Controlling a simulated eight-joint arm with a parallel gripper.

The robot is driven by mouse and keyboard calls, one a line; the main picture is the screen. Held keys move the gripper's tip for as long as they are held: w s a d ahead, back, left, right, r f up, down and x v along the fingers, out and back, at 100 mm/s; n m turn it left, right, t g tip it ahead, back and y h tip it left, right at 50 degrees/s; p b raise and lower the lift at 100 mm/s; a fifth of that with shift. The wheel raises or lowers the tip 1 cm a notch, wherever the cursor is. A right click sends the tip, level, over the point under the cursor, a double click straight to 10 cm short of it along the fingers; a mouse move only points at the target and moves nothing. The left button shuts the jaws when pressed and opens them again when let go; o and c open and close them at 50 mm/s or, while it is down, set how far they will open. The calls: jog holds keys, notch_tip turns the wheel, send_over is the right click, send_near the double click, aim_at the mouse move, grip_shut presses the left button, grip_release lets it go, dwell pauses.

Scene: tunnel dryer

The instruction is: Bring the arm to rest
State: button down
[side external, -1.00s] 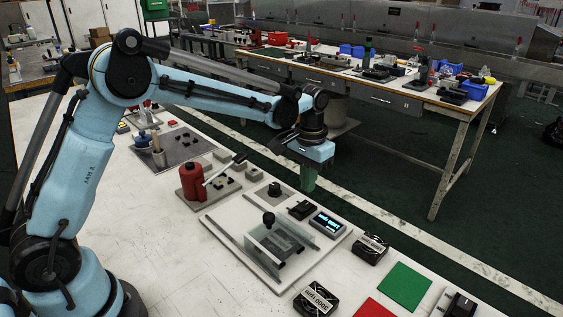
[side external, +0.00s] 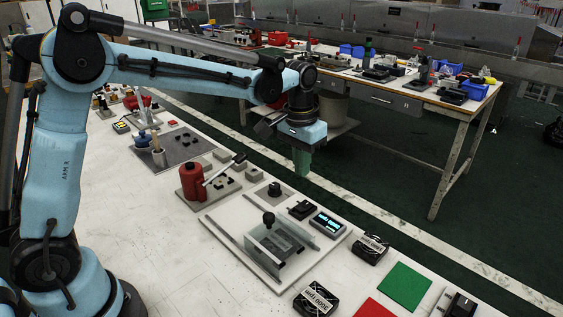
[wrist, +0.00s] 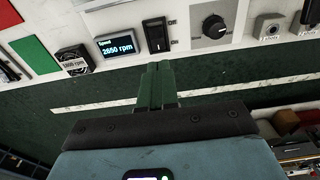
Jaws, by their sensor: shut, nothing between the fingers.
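My gripper (side external: 302,162) hangs from the light-blue arm in the side external view, green fingers pointing down. It is over the far edge of the white bench (side external: 190,240), above and behind the panel with the switch and display. In the wrist view the green fingers (wrist: 157,75) are together and empty. Their tips show just below the black rocker switch (wrist: 156,34) in the picture, apart from it as far as I can tell. The display (wrist: 116,46) reads 2650 rpm.
A dark rotary knob (wrist: 214,27) is near the switch. Another workbench (side external: 465,112) stands behind, across dark floor. The air around my gripper looks clear.

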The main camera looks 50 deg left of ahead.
jog(key=s+a+r+t, duration=0.1)
jog(key=s+t, duration=0.2)
jog(key=s, duration=0.5)
jog(key=s+a+t, duration=0.2)
jog(key=s+t, duration=0.1)
jog(key=s, duration=0.6)
jog(key=shift+s+r, duration=0.2)
jog(key=shift+r, duration=0.2)
